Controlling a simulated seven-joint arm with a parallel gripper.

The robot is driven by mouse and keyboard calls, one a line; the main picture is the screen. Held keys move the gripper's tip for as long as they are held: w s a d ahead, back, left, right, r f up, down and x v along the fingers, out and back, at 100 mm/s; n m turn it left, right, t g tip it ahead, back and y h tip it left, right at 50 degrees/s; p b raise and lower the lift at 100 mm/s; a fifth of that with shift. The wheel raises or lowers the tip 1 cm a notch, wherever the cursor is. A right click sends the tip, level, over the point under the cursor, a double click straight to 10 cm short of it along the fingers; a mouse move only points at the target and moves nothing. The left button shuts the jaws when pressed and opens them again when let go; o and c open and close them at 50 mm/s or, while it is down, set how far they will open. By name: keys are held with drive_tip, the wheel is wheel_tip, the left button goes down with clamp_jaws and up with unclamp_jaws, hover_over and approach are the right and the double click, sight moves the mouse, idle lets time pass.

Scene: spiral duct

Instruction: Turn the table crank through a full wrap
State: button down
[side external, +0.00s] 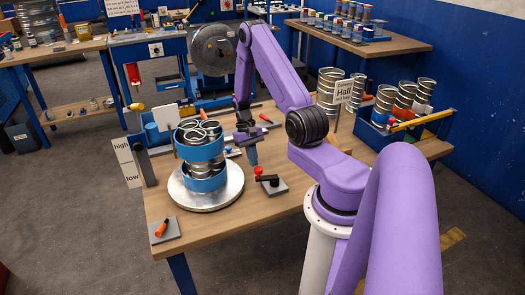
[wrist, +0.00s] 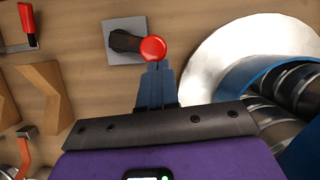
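The table crank has a round red knob (side external: 258,171), a black arm (side external: 267,178) and a grey square base plate (side external: 280,188). In the wrist view the knob (wrist: 153,49) lies just beyond my fingertips, with the black arm (wrist: 124,42) reaching left over the plate (wrist: 122,57). My gripper (side external: 253,164) points down just above the knob. Its blue fingers (wrist: 157,66) look together and are not around the knob; contact is unclear. The silver turntable (side external: 222,197) stands left of the crank, carrying a metal spiral duct (side external: 203,169) with blue bands (side external: 206,183).
A high/low sign (side external: 126,165) stands left of the turntable. Metal cans (side external: 328,85) and a blue bin (side external: 385,130) stand at the back right. Wooden blocks (wrist: 42,92) show in the wrist view.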

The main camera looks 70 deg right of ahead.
drive_tip(key=shift+s+a+n+g+h, duration=0.15)
drive_tip(key=shift+s+a+n+h, duration=0.25)
drive_tip(key=shift+a+n, duration=0.5)
drive_tip(key=shift+s+a+n+g+h, duration=0.25)
drive_tip(key=shift+s+a+n, duration=0.3)
drive_tip(key=shift+n, duration=0.55)
drive_tip(key=shift+s+a+n+g+h, duration=0.1)
drive_tip(key=shift+s+a+n+h, duration=0.25)
drive_tip(key=shift+a+n, duration=0.6)
